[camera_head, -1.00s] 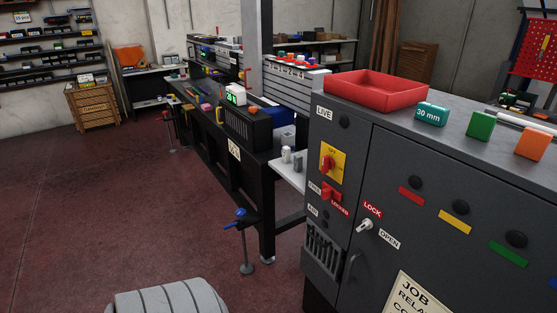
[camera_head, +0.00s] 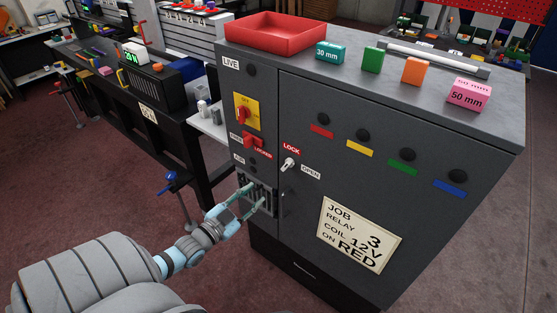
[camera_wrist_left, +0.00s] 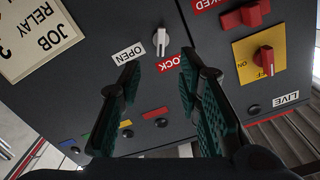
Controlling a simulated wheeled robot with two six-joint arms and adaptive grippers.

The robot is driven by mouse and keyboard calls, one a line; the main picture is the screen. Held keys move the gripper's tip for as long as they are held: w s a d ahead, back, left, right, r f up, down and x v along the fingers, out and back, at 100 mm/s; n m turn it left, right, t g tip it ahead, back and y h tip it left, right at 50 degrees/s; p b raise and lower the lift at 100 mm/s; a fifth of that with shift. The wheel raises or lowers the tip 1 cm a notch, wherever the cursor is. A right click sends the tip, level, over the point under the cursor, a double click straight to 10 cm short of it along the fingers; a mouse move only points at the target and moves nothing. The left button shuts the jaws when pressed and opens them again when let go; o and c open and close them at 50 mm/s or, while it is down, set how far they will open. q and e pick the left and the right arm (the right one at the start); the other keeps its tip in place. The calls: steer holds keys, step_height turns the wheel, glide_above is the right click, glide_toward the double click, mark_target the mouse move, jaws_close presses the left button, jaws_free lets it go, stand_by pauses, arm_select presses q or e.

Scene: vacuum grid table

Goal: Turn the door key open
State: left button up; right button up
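The door key (camera_head: 289,163) is a small pale grey handle on the dark grey cabinet door (camera_head: 330,180). A red LOCK label (camera_head: 291,149) is above it and a white OPEN label (camera_head: 310,172) is to its lower right. My left gripper (camera_head: 254,197) is in front of the cabinet, below and left of the key in the head view. In the left wrist view, the key (camera_wrist_left: 161,40) shows upside down beyond the gap between the fingers (camera_wrist_left: 159,65). The fingers are open, empty and apart from the key. My right gripper is not in view.
A yellow plate with a red rotary switch (camera_head: 244,115) and a second red switch (camera_head: 251,141) sit left of the key. A job card (camera_head: 358,236) is on the door. A red tray (camera_head: 274,47) and colored blocks stand on top.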

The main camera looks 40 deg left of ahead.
mark_target(284, 168)
arm_select(q)
steer(key=w+b, duration=0.6)
steer(key=w, duration=0.6)
steer(key=shift+f, duration=0.1)
steer(key=shift+w+a+r+p, duration=0.1)
steer(key=shift+w+r+p, duration=0.05)
steer(key=shift+w, duration=0.35)
steer(key=shift+w+r+p, duration=0.1)
steer(key=shift+w+p, duration=0.05)
steer(key=shift+w, duration=0.55)
